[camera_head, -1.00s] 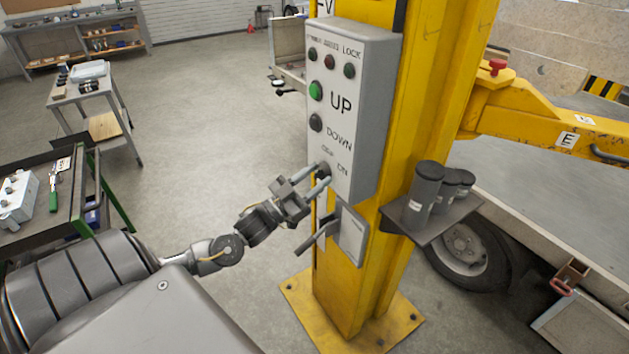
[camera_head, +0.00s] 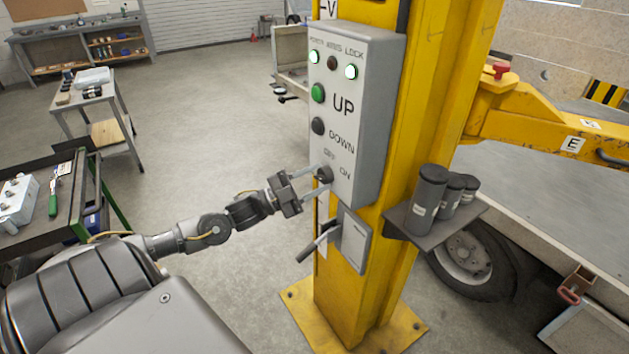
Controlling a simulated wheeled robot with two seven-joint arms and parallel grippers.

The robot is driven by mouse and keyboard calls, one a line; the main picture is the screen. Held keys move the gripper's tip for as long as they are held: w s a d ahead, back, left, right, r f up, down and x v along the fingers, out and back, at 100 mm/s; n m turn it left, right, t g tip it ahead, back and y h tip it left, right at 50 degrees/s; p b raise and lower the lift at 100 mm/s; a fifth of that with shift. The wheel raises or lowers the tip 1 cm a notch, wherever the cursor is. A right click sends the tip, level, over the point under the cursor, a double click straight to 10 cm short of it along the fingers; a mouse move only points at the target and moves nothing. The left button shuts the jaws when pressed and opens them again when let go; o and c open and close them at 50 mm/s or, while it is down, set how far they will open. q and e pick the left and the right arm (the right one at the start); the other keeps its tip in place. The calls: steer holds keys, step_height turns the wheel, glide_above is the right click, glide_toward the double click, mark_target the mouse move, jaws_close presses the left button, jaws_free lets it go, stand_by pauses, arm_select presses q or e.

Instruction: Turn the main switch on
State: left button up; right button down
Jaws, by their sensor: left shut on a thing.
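The grey control box (camera_head: 373,120) is fixed on the yellow lift column. The main switch (camera_head: 325,174) is a dark round knob low on the box's front, by the OFF and ON labels. My left gripper (camera_head: 321,178) comes in from the left with its two fingers on either side of the knob, shut on it. Its exact angle is partly hidden by the fingers. Two lamps at the top of the box, under POWER and LOCK, glow bright white-green. The lamp between them is dark. My right gripper is not in view.
A lever (camera_head: 318,244) sticks out below the box, close under my gripper. A shelf (camera_head: 447,226) with dark canisters (camera_head: 428,198) is on the column's right. A yellow lift arm (camera_head: 530,122) reaches right. A tool cart (camera_head: 60,215) stands at left; open floor lies between.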

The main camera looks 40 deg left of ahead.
arm_select(q)
steer(key=shift+a+r, duration=0.1)
stand_by(0.4)
steer(key=o, duration=1)
steer(key=shift+c, duration=0.2)
steer(key=b+v, duration=0.2)
steer(key=v, duration=0.8)
steer(key=shift+s+a+b, duration=0.25)
steer(key=shift+b, duration=0.05)
steer(key=shift+f, duration=0.25)
